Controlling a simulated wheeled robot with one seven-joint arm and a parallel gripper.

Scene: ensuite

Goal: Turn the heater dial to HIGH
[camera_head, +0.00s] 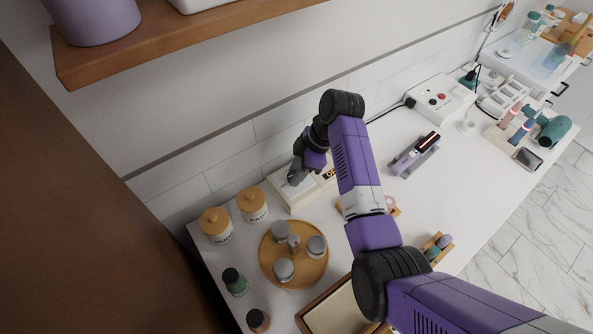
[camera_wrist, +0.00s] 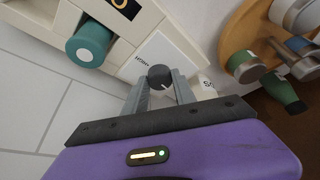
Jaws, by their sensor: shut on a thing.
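The heater (camera_head: 284,198) is a cream-white box on the counter, against the tiled wall. It also shows in the wrist view (camera_wrist: 128,58), with a white panel. Its dial (camera_wrist: 160,73) is a small round dark grey knob with a thin pale mark on its lower part. A label (camera_wrist: 142,59), which appears to read HIGH, is printed just above left of the dial. My gripper (camera_wrist: 160,85) is shut on the dial, one finger on each side. In the head view my gripper (camera_head: 297,176) is over the heater and hides the dial.
A dark display with orange digits (camera_head: 329,175) and a teal cylinder (camera_wrist: 88,46) are beside the dial. A round wooden tray (camera_head: 268,268) with several grey-lidded jars and two orange-lidded jars (camera_head: 252,204) stand close by. A wooden shelf (camera_head: 170,42) hangs above.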

